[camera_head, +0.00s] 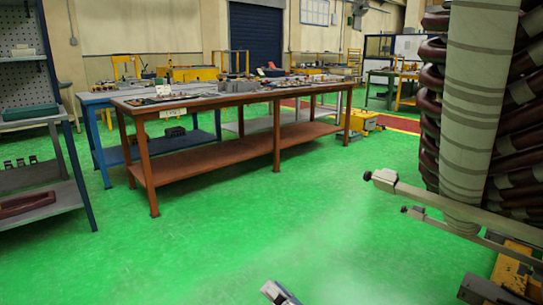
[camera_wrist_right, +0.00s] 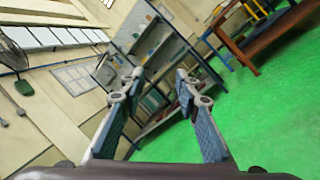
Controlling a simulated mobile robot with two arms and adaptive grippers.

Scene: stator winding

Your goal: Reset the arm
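My right gripper (camera_head: 280,293) shows only as a small metallic tip at the bottom edge of the head view, above the green floor. In the right wrist view, the two fingers of my right gripper (camera_wrist_right: 158,88) stand apart with nothing between them. They point toward a shelf unit in the background. My left gripper is not in the head view. The large stator (camera_head: 480,110), with a grey wrapped bar and dark red coils, stands at the right of the head view, apart from the visible gripper tip.
A long brown workbench (camera_head: 215,100) with tools and parts on top stands ahead. A shelf rack (camera_head: 38,125) is at the left; shelves also show in the right wrist view (camera_wrist_right: 150,55). A grey bar with a clamp (camera_head: 385,180) juts out by the stator. The green floor (camera_head: 290,210) between is clear.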

